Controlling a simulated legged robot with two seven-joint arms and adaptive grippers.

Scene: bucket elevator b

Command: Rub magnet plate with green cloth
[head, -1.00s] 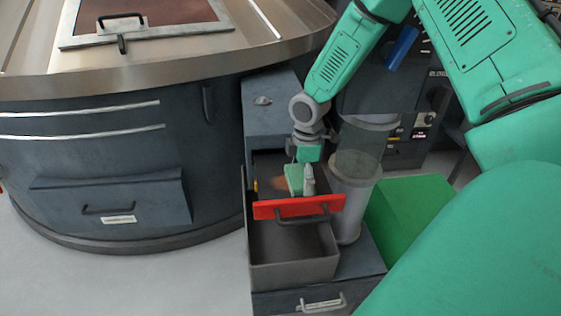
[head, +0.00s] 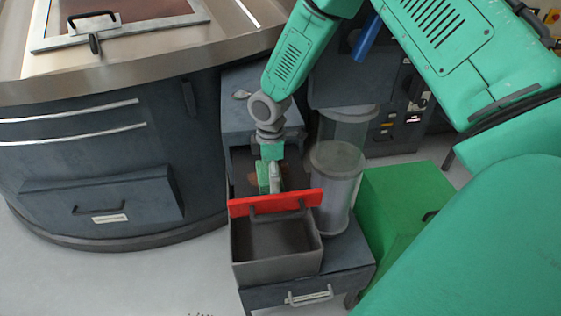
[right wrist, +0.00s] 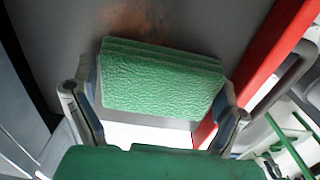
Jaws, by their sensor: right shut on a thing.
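The green cloth (right wrist: 160,80) is a folded, textured pad held between the two fingers of my right gripper (right wrist: 157,92). In the head view my right gripper (head: 269,180) points down behind a red front panel, with the cloth (head: 263,178) at its left side. The magnet plate (right wrist: 240,30) appears as a grey surface with a brown, rusty smear beyond the cloth. In the head view the plate (head: 297,182) lies behind the red panel, partly hidden by the gripper. I cannot tell if the cloth touches it. My left gripper is not in view.
The red panel (head: 240,208) with a dark handle stands in front of the plate. An open grey bin (head: 275,268) sits below it. A clear cylinder (head: 337,190) and a green box (head: 400,200) are close on the right. A round metal machine (head: 100,150) fills the left.

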